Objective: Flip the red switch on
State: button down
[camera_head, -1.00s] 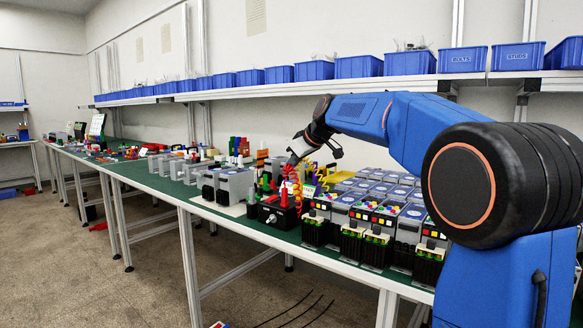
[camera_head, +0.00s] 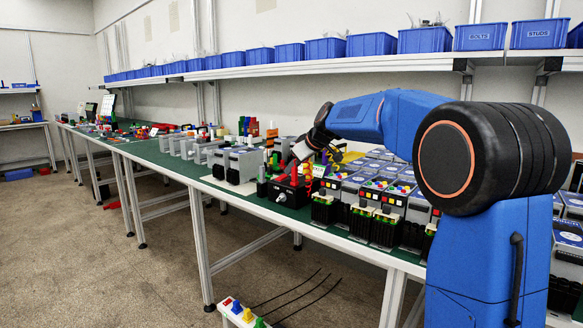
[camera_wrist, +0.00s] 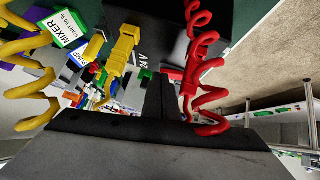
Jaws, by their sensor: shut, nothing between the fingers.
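My gripper (camera_head: 294,160) is above the bench, well away from the strip, near a black box (camera_head: 290,190) with red parts. In the wrist view my gripper (camera_wrist: 159,92) is shut and empty, between a red coiled cord (camera_wrist: 191,70) and a yellow coiled cord (camera_wrist: 22,80).
The green-topped bench (camera_head: 150,154) is crowded with grey units, coloured blocks and black boxes. Blue bins (camera_head: 372,45) line the shelf above. Dark cables (camera_head: 300,290) run across the floor from the strip. The floor (camera_head: 100,265) in front of the bench is otherwise mostly open.

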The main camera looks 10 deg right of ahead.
jog(key=shift+w+d+f+m+g+y, duration=0.2)
jog(key=shift+d+f+m+g+y, duration=0.1)
jog(key=shift+f+y, duration=0.2)
jog(key=shift+a, duration=0.1)
jog(key=shift+s+a, duration=0.1)
jog(key=shift+s+a+r, duration=0.3)
jog(key=shift+s+a, duration=0.1)
jog(key=shift+a, duration=0.1)
